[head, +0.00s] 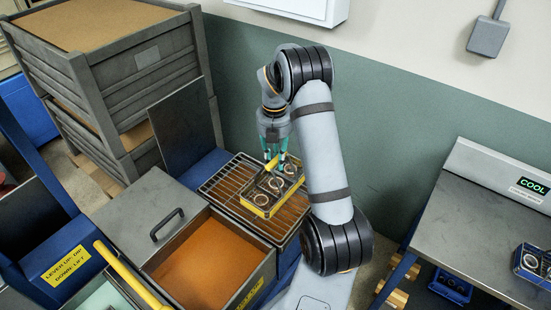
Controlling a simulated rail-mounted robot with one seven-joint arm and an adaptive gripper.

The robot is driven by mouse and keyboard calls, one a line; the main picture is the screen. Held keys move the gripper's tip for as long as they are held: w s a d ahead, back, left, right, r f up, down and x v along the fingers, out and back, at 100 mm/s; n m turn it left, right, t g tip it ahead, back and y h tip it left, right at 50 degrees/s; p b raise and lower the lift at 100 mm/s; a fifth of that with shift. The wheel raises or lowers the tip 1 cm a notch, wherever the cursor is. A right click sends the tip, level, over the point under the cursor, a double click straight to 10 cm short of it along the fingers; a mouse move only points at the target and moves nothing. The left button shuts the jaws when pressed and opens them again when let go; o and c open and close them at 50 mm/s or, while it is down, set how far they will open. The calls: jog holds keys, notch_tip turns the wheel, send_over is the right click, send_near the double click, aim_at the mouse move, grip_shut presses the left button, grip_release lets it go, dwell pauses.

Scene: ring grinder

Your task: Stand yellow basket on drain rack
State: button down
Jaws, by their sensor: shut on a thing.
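The yellow basket (248,207) is over the drain rack (212,188), a wire grate in the middle of the head view. It is roughly level and carries several rings in compartments. My gripper (276,165) points down from above and is shut on the basket's yellow handle, near its upper end. I cannot tell whether the basket's underside touches the wires or hangs slightly above them. My arm stands just right of the basket and partly covers its right end.
An open bin of orange-brown material (210,262) lies in front of the rack. A yellow lever (130,275) is at lower left. Stacked grey crates (130,70) and an upright dark panel (183,128) stand behind left. A bench (470,225) at right holds a blue basket (532,262).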

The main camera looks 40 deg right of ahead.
aim_at(274, 182)
jog(key=shift+a+f+b, duration=0.3)
jog(key=shift+f+b, duration=0.15)
jog(key=shift+b, duration=0.05)
notch_tip(274, 182, down, 6)
jog(key=b, duration=0.5)
jog(key=shift+d+r, duration=0.1)
jog(key=shift+r, duration=0.1)
jog(key=c, duration=1.5)
grip_release()
jog(key=shift+o, duration=0.2)
jog(key=shift+s, duration=0.1)
jog(key=shift+r, duration=0.1)
notch_tip(274, 182, up, 12)
jog(key=shift+f, duration=0.1)
